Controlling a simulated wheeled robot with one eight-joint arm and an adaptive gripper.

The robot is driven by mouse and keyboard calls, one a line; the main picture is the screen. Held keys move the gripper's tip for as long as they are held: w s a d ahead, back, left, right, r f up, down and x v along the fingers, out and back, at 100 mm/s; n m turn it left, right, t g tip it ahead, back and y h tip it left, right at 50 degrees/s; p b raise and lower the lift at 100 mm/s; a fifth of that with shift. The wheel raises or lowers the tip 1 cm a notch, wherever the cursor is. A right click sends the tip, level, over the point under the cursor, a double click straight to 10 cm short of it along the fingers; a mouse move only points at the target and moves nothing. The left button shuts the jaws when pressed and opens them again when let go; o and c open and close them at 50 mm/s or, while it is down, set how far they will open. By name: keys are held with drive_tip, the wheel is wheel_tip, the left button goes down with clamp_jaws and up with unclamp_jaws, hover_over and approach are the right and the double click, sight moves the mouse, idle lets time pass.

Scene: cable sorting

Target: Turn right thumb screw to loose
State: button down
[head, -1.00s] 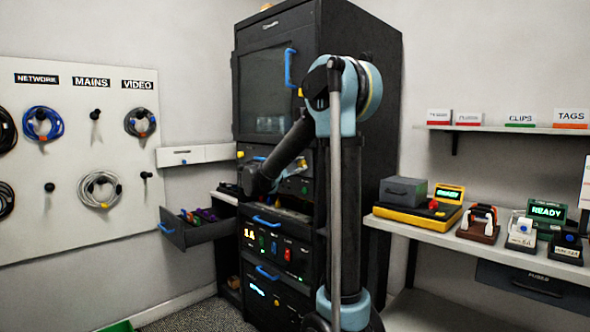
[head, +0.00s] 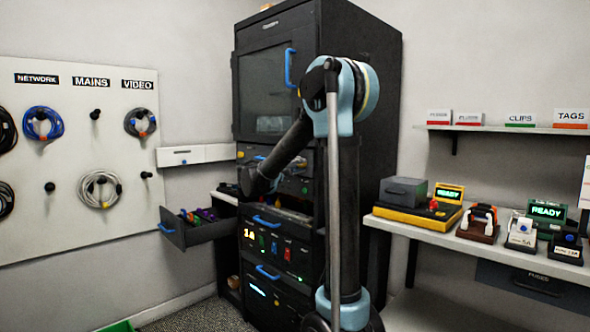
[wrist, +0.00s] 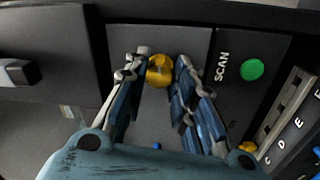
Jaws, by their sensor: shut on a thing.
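A round yellow thumb screw (wrist: 159,71) sits on a dark grey panel in the wrist view. My gripper (wrist: 161,68) is shut on it, one finger on each side. The knob shows between the fingertips, with its base partly hidden by them. In the head view my gripper is hidden or too dark to make out at the end of my arm, in front of the black rack (head: 365,110).
A green button (wrist: 252,69) beside the word SCAN is right of the fingers. Lettered slots and another yellow knob (wrist: 246,147) lie at the lower right. In the head view, an open drawer (head: 172,236) sticks out left of the rack. A shelf with devices (head: 415,222) stands right.

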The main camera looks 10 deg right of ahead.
drive_tip(key=shift+s+d+f, duration=0.2)
drive_tip(key=c, duration=1.3)
unclamp_jaws()
drive_tip(key=shift+w, duration=0.1)
drive_tip(key=shift+a+r, duration=0.1)
drive_tip(key=shift+s+a, duration=0.2)
drive_tip(key=shift+a, duration=0.25)
drive_tip(key=v, duration=1.1)
drive_tip(key=shift+d, duration=0.1)
